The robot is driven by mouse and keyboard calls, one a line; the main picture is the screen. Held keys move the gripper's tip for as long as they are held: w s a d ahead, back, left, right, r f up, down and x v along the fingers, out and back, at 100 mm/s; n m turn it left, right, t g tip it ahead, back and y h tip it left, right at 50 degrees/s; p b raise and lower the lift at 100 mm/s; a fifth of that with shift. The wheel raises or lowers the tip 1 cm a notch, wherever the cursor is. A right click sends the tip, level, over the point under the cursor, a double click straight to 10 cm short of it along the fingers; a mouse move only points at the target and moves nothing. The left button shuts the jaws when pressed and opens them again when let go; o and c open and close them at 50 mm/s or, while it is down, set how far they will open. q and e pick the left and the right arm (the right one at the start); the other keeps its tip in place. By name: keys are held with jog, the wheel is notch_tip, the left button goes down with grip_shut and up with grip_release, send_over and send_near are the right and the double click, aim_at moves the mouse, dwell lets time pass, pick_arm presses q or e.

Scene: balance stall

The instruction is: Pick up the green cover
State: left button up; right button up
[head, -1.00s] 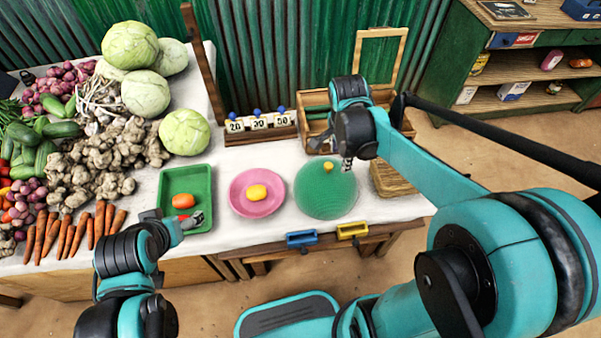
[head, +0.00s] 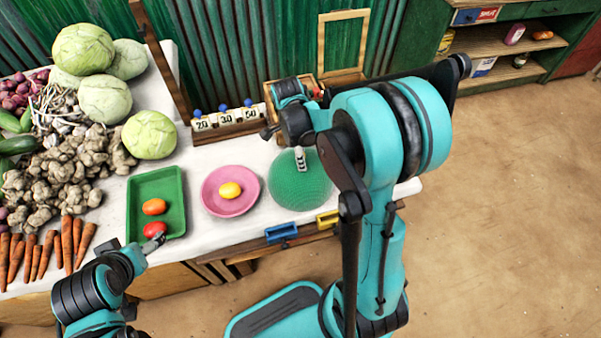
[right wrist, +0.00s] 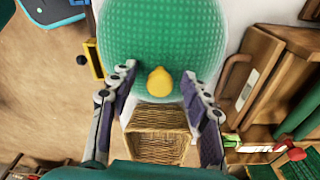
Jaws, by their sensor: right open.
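The green cover (head: 300,190) is a mesh dome on the white table, right of the pink plate. Its yellow knob (right wrist: 159,82) shows in the right wrist view. In that view my right gripper (right wrist: 158,76) is open, one finger on each side of the knob, with gaps between. In the head view my right gripper (head: 300,158) is over the cover's top and hides the knob. My left gripper (head: 152,243) is at the front edge of the green tray, close to a red item (head: 154,229). Its jaw opening is too small to make out.
The pink plate (head: 214,204) holds a yellow item (head: 230,190). The green tray (head: 136,200) holds an orange item (head: 154,206) and the red one. Number blocks (head: 227,118) stand behind. A wicker basket (right wrist: 155,147) and a wooden box (right wrist: 262,75) are near the cover.

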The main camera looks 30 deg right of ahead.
grip_shut()
dwell(0.3)
